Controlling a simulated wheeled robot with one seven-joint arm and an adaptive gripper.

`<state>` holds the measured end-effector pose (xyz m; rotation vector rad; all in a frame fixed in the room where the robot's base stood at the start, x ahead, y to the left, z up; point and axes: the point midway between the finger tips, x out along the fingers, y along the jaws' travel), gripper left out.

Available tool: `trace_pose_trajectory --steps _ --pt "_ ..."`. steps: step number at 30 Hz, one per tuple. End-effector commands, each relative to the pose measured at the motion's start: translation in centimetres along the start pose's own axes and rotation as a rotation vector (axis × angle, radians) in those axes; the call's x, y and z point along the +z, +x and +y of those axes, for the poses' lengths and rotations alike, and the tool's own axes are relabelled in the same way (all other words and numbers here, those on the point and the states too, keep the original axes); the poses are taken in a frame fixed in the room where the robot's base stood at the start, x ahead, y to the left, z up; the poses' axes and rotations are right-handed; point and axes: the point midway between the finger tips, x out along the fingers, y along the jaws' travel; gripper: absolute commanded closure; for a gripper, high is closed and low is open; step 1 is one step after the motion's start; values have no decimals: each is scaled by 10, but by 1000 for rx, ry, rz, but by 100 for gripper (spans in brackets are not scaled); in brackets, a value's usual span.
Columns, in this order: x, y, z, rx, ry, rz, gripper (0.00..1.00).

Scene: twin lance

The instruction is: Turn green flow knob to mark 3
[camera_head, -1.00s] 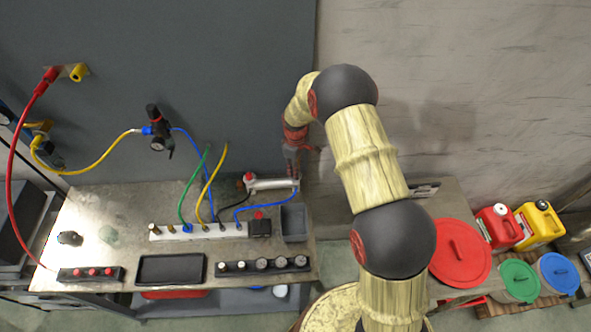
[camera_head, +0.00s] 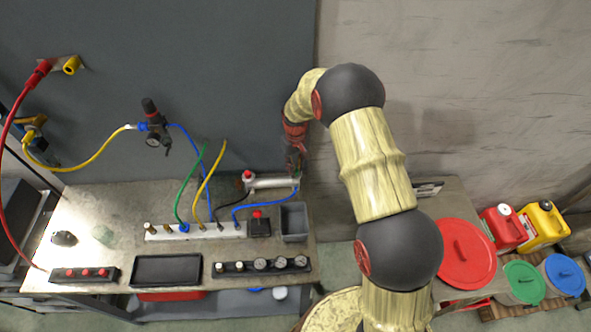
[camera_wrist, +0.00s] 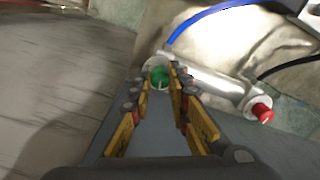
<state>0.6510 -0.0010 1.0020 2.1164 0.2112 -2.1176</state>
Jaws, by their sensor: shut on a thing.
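The green flow knob (camera_wrist: 159,76) sits in a pale round collar at one end of a silver cylinder (camera_wrist: 215,86). The cylinder lies at the back right of the bench in the head view (camera_head: 272,183). My gripper (camera_wrist: 160,82) is shut on the green knob, with its yellow-sided fingers on either side of it. In the head view my gripper (camera_head: 297,166) points down at the cylinder's right end and hides most of the knob. A red knob (camera_wrist: 262,112) is at the cylinder's other end. I cannot make out the scale marks or the knob's setting.
A blue hose (camera_head: 262,199) runs near the cylinder's right end. A grey bin (camera_head: 294,222) and a black box with a red button (camera_head: 259,226) stand in front. The dark wall panel (camera_head: 240,80) is close behind. A manifold (camera_head: 160,233) with hoses stands left.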

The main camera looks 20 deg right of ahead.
Motion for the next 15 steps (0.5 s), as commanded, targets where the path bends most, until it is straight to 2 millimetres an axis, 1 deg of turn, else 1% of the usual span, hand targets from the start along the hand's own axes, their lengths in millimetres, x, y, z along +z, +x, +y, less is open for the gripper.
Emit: trace_pose_trajectory --steps 6,15 --pt "0 1 0 0 141 1 100" --pt "0 0 0 0 246 0 100"
